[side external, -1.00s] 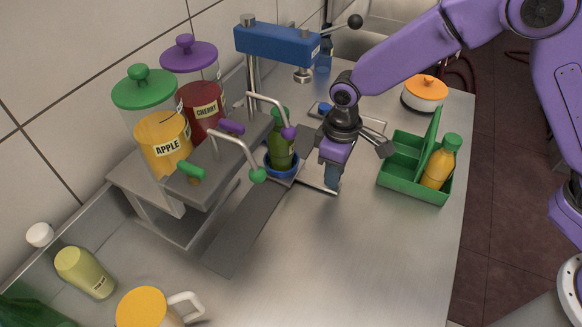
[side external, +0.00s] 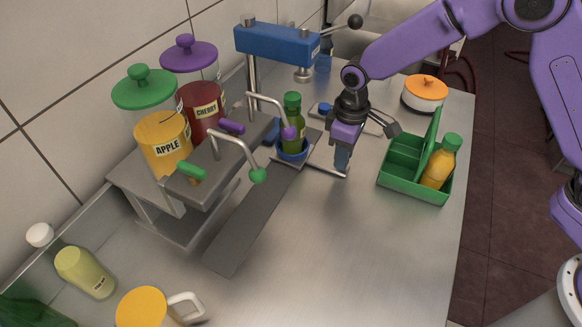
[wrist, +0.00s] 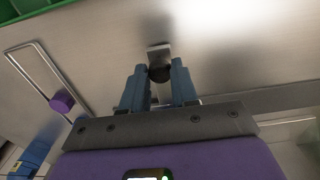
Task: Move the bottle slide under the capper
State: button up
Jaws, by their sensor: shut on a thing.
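The bottle slide (side external: 296,157) is a blue cup on a dark rail (side external: 245,217), with a metal handle rod reaching right. A green bottle (side external: 293,128) stands upright in the cup, partly behind a tap with a purple ball. My gripper (side external: 342,165) points down and is shut on the outer end of the handle. The capper (side external: 277,45) has a blue arm on a post, with a metal head (side external: 303,74) hanging further back than the bottle.
Apple (side external: 158,132) and cherry (side external: 201,103) dispensers stand left of the rail. A green crate (side external: 411,182) with an orange bottle (side external: 440,164) stands close right of my gripper.

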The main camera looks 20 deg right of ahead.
jog(key=shift+w+d, duration=1.75)
jog(key=shift+w, duration=0.05)
jog(key=o, duration=0.9)
jog(key=shift+o, duration=0.2)
notch_tip(320, 180, up, 18)
jog(key=shift+f, duration=0.25)
